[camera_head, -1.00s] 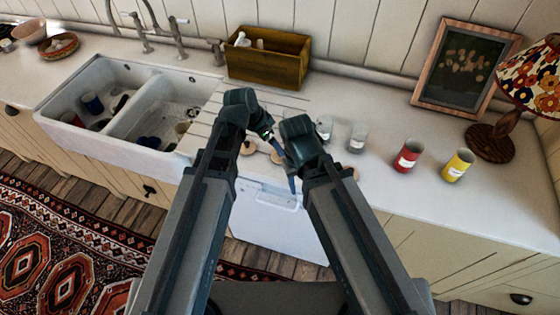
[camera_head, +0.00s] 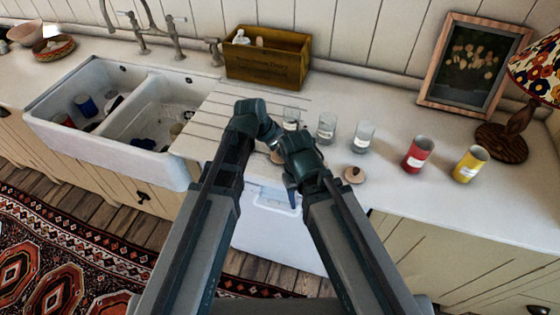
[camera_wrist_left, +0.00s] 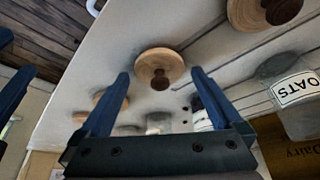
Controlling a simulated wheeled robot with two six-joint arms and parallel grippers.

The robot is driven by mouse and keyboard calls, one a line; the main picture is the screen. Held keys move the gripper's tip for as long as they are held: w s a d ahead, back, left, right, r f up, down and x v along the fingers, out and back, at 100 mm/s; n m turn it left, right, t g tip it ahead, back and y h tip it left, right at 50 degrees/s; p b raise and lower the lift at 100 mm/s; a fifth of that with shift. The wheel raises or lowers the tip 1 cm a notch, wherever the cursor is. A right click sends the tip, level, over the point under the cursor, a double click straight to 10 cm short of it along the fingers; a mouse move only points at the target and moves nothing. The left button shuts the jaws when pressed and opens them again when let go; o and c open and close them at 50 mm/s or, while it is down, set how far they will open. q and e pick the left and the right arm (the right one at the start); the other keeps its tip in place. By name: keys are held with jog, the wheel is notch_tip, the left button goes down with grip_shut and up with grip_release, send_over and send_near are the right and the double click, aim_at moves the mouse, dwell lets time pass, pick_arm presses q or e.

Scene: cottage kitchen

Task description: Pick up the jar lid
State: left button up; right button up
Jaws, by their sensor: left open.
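Several round wooden jar lids with dark knobs lie on the pale worktop. One jar lid (camera_wrist_left: 158,62) lies between and just beyond the fingertips of my left gripper (camera_wrist_left: 160,76) in the left wrist view. The left gripper is open and empty. A second lid (camera_wrist_left: 266,14) is at the top right of that view, and smaller ones show at lower left. In the head view one lid (camera_head: 354,174) lies in the clear right of my arms, and my arms partly hide another. My left gripper is mostly hidden there. My right gripper (camera_head: 291,190) hangs low by the counter front, its fingers unclear.
Glass jars (camera_head: 327,127) stand behind the lids; one reads OATS (camera_wrist_left: 290,92). A red can (camera_head: 417,155) and yellow can (camera_head: 470,164) stand right. A wooden box (camera_head: 267,58) is behind. The sink (camera_head: 60,117) is left. The counter's front edge is close.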

pick_arm(q)
jog(key=shift+f, duration=0.1)
pick_arm(e)
jog(key=shift+f, duration=0.15)
pick_arm(q)
jog(key=c, duration=1.3)
jog(key=shift+o, duration=0.2)
notch_tip(320, 180, up, 10)
jog(key=p, duration=1)
pick_arm(e)
notch_tip(320, 180, up, 10)
